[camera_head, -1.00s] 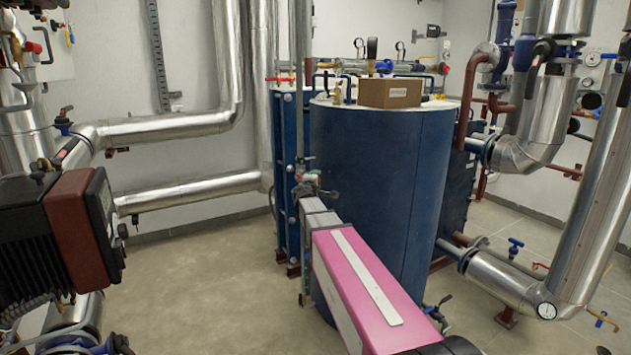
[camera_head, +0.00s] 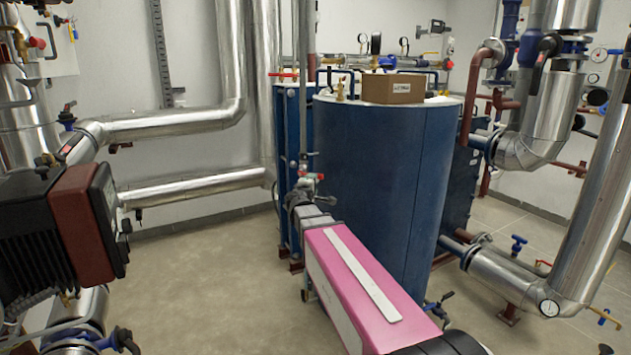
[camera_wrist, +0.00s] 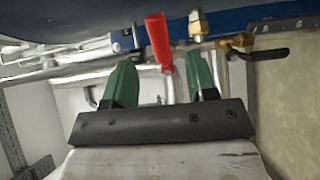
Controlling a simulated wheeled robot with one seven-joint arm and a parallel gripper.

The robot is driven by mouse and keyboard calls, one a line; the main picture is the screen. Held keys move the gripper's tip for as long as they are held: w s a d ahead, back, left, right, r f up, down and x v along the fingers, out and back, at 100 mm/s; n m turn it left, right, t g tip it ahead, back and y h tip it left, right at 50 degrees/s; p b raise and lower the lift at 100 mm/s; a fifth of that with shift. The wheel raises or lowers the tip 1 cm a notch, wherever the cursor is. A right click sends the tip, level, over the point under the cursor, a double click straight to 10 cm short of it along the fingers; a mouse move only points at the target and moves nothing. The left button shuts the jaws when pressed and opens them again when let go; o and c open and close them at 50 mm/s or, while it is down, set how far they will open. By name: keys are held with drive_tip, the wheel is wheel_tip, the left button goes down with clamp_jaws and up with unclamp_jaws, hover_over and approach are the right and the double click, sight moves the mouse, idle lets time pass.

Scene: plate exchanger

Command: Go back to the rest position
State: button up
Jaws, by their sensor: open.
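My gripper (camera_wrist: 161,82) shows in the wrist view as two green fingers on a dark bar. They are apart, with nothing held between them. A red valve handle (camera_wrist: 158,42) shows in the picture between the fingertips, apparently beyond them. In the head view my gripper (camera_head: 298,198) is small and partly hidden at the end of my arm. It is in front of the left side of the blue tank (camera_head: 375,190), near a thin vertical pipe with a red and green fitting (camera_head: 312,177). I cannot tell the exact gap to the pipe.
A cardboard box (camera_head: 393,89) sits on the tank top. A black and dark red pump unit (camera_head: 80,225) is close at the left. Silver pipes (camera_head: 560,250) stand at the right. The floor (camera_head: 205,275) left of my arm is clear.

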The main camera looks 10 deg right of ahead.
drive_tip(key=shift+v, duration=0.8)
